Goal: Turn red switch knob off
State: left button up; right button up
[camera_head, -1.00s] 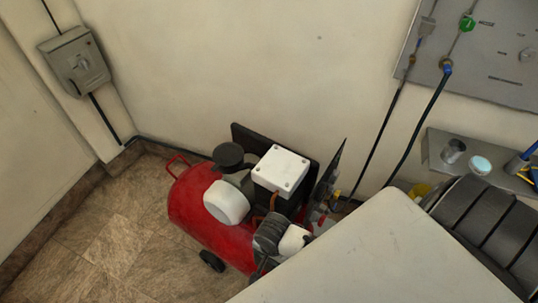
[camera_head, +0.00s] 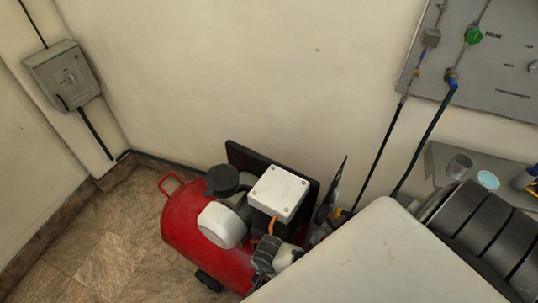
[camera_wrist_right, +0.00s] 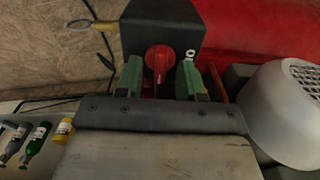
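The red switch knob (camera_wrist_right: 159,59) is on the face of a dark box (camera_wrist_right: 185,20) in the right wrist view. My right gripper (camera_wrist_right: 159,78) shows two green fingertips, set apart, one to each side of the knob in the picture. A gap shows between each finger and the knob, so it is open; I cannot tell how deep the fingers reach. In the head view the red compressor (camera_head: 190,225) stands on the floor by the wall. I cannot make out the knob or the right gripper there. My left gripper is in neither current view.
A white vented cover (camera_wrist_right: 285,115) is close to the right of my gripper in the wrist view. Small bottles (camera_wrist_right: 36,145) show at the left. In the head view, a grey wall switch box (camera_head: 65,76) hangs at left and a hose panel (camera_head: 485,60) at right.

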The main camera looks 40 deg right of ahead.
jog(key=shift+f, duration=0.3)
jog(key=shift+c, duration=0.7)
grip_shut()
pick_arm(q)
jog(key=shift+d, duration=0.15)
jog(key=shift+r, duration=0.1)
